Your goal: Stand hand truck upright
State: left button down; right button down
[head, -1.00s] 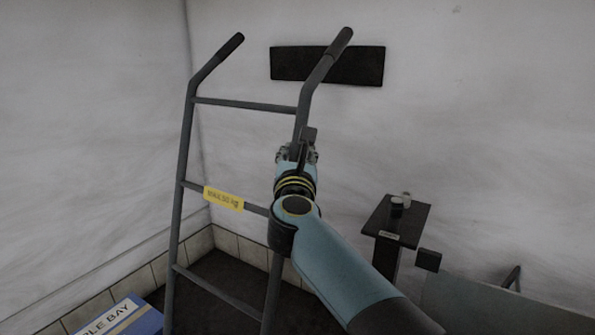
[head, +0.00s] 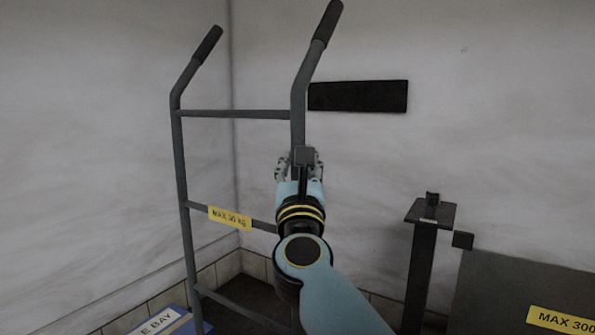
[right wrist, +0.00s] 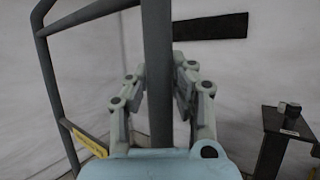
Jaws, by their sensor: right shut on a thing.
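The hand truck (head: 187,200) is a grey tube frame with two black-gripped handles at the top, crossbars and a yellow label (head: 229,217) reading MAX 50 KG or similar. It stands nearly upright in the head view; its lower end is out of frame. My right gripper (head: 299,165) is shut on its right-hand upright tube, below the top crossbar. In the right wrist view the tube (right wrist: 157,75) runs between the two fingers (right wrist: 160,95). My left gripper is not in view.
A dark post with a small top plate (head: 431,212) stands at right, beside a grey panel labelled MAX 300 (head: 520,285). A black plate (head: 358,96) is on the white back wall.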

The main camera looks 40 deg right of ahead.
jog(key=shift+a+f, duration=0.1)
jog(key=shift+f, duration=0.15)
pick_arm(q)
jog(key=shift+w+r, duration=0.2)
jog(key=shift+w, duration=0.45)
pick_arm(e)
jog(key=shift+s+a, duration=0.2)
jog(key=shift+f, duration=0.1)
jog(key=c, duration=1.6)
grip_release()
jog(key=o, duration=0.5)
jog(key=shift+a+r, duration=0.2)
jog(key=shift+a, duration=0.35)
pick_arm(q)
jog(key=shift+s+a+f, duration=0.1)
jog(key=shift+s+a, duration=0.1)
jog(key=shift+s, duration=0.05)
pick_arm(e)
jog(key=shift+d, duration=0.1)
